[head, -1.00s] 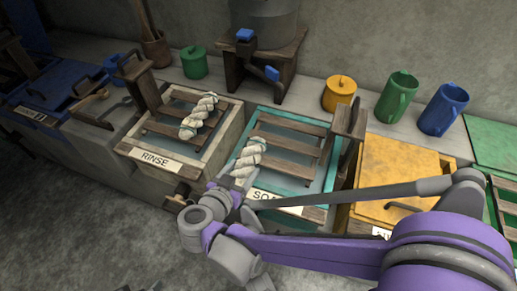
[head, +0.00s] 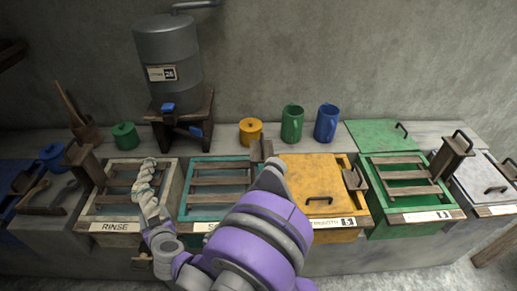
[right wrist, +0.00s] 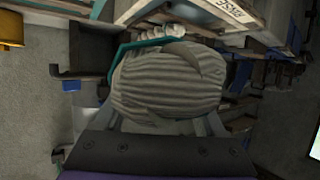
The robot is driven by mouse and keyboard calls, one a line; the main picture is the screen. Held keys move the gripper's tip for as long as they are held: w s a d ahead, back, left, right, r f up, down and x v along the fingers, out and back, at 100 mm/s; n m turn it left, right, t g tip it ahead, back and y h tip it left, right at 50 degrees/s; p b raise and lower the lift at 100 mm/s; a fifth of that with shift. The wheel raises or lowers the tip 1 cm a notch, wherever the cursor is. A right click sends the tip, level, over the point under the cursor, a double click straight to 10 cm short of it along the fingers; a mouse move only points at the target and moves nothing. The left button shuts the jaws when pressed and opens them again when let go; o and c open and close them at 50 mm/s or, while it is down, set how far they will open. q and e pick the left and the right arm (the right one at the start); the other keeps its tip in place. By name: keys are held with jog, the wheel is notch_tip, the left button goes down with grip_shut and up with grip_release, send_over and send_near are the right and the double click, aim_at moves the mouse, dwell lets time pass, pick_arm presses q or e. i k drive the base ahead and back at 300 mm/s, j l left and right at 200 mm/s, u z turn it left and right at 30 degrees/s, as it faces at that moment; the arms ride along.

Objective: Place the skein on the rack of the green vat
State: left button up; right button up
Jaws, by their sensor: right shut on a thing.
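My right gripper (head: 157,232) is shut on a cream twisted skein (head: 152,210), held up near the front of the RINSE vat. The held skein fills the middle of the right wrist view (right wrist: 165,85). My left gripper is not in view.
Between the held skein and the green vat are the teal vat (head: 186,206) with an empty rack and the yellow lidded vat (head: 310,172). A wooden post (head: 450,153) stands by the green vat's right side. Mugs and pots stand behind on the ledge.

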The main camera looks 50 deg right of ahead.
aim_at(393, 174)
jog(key=k+l, duration=0.75)
jog(key=l, duration=0.3)
jog(key=k+l, duration=0.75)
jog(key=l, duration=0.3)
jog(key=k+l, duration=0.1)
jog(key=l, duration=0.2)
jog(key=k+l, duration=0.1)
jog(key=l, duration=0.2)
jog(key=k+l, duration=0.1)
jog(key=l, duration=0.2)
jog(key=i+l, duration=0.15)
jog(key=l, duration=0.15)
